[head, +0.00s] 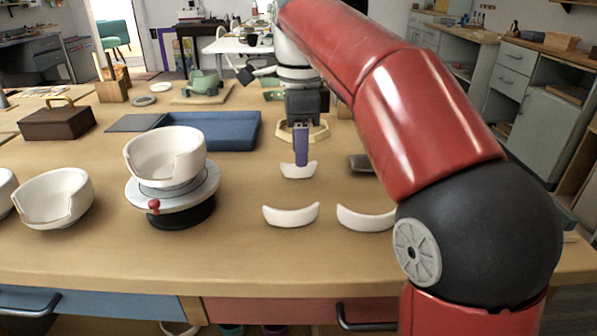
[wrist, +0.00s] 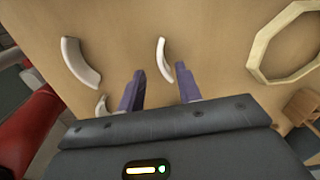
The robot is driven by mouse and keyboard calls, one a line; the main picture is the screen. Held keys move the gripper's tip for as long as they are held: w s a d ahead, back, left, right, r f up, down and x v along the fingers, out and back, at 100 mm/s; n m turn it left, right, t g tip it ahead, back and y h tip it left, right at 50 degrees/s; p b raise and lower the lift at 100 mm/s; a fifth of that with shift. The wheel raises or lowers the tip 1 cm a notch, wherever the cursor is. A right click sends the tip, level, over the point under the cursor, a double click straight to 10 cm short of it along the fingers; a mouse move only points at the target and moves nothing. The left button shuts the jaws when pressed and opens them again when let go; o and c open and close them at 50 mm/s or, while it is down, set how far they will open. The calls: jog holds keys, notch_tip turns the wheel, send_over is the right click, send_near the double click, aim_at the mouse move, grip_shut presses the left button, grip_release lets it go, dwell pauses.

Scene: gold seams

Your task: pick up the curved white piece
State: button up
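Three curved white pieces lie apart on the wooden table. One curved white piece (head: 298,171) is right at my gripper's tips in the head view; it also shows in the wrist view (wrist: 162,52), in line with the gap between the fingers. A second piece (head: 291,217) and a third piece (head: 366,219) lie nearer the front edge. My gripper (head: 301,162) points down with purple fingers. In the wrist view my gripper (wrist: 160,70) is open, with nothing held. I cannot tell how high the tips are above the piece.
A cream octagonal frame (wrist: 290,45) lies just behind the gripper. A broken white bowl (head: 165,155) stands on a turntable (head: 190,196) at left, another bowl (head: 54,198) beside it. A blue tray (head: 215,131) lies behind them.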

aim_at(299, 170)
notch_tip(299, 170, down, 4)
jog(key=shift+w+a+r+b, duration=0.1)
jog(key=shift+b, duration=0.25)
grip_shut()
